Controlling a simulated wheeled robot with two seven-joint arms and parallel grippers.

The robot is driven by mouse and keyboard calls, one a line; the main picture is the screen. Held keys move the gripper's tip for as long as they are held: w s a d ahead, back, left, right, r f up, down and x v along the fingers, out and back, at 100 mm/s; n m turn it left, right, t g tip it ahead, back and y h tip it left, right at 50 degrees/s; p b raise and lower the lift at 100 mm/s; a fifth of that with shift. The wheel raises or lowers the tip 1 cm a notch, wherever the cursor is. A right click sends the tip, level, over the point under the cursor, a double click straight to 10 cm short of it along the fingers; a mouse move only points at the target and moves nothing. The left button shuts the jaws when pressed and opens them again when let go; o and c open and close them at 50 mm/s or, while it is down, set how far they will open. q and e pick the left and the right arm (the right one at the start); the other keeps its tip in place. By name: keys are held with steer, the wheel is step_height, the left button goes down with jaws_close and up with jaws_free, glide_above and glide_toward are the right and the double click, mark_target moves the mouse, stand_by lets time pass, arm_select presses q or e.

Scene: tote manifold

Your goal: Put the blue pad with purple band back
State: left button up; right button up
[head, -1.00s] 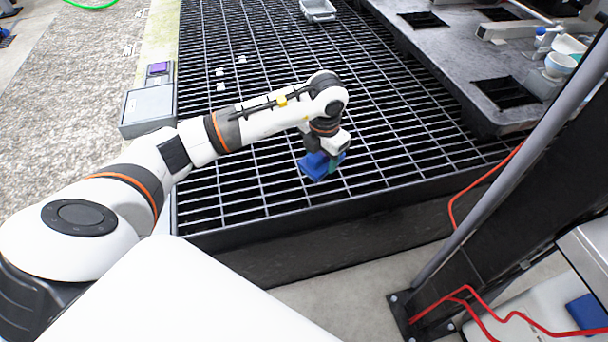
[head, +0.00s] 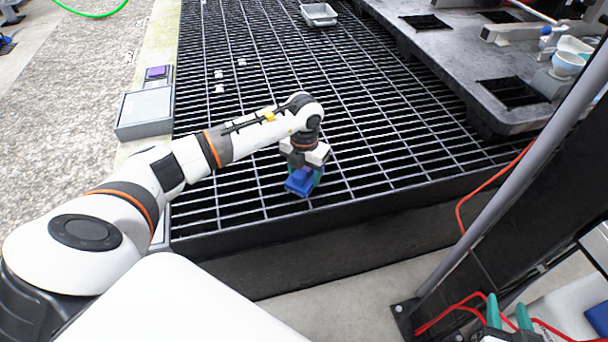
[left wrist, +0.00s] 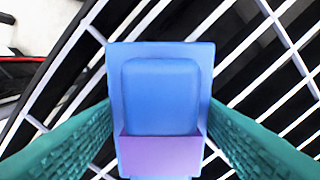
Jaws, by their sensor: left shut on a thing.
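The blue pad with purple band (left wrist: 161,95) sits between the two teal fingers of my left gripper in the left wrist view, its purple band toward the bottom of the picture. In the head view my left gripper (head: 305,170) is shut on the blue pad (head: 299,183) and holds it over the near part of the black grating. The purple band cannot be made out there. My right gripper (head: 508,312) shows only at the bottom right, its teal fingertips apart with no object seen between them.
The black grating (head: 240,190) has a raised front edge. A grey box (head: 145,109) and a smaller block with a purple top (head: 156,72) stand along its left side. A small grey tray (head: 319,14) lies at the back. A dark table (head: 450,60) and a slanted post (head: 500,190) stand right.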

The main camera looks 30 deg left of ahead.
arm_select(q)
steer(key=o, duration=0.9)
steer(key=shift+f, duration=0.15)
steer(key=shift+c, duration=0.2)
